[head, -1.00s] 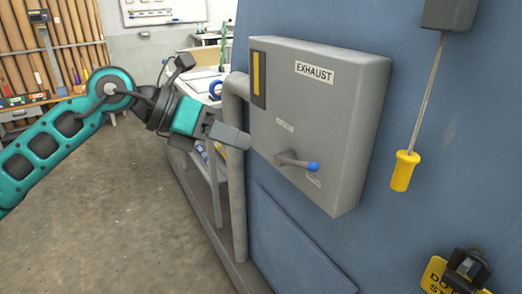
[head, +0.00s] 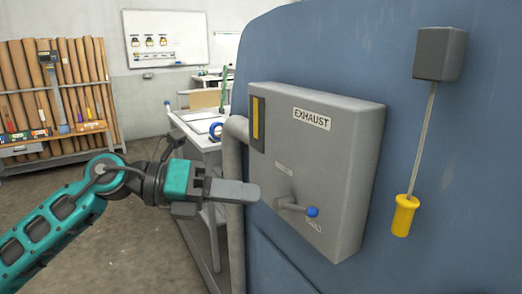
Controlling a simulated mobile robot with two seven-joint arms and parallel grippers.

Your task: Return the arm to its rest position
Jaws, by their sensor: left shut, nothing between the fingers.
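My left gripper (head: 236,191), on the teal left arm, is shut and empty. It is to the left of the grey exhaust box (head: 285,160), in front of the grey pipe. The box carries an EXHAUST label and a short lever with a blue knob (head: 312,211) low on its front. In the picture the fingertips are apart from the lever, up and to its left. The lever points right and slightly down. My right gripper is not in view.
A blue machine wall (head: 440,130) fills the right side. A yellow pull handle (head: 404,215) hangs from a grey box (head: 440,54). A white table (head: 195,132) stands behind my gripper. A rack of brown rolls (head: 25,90) is at the back left. Open floor lies between.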

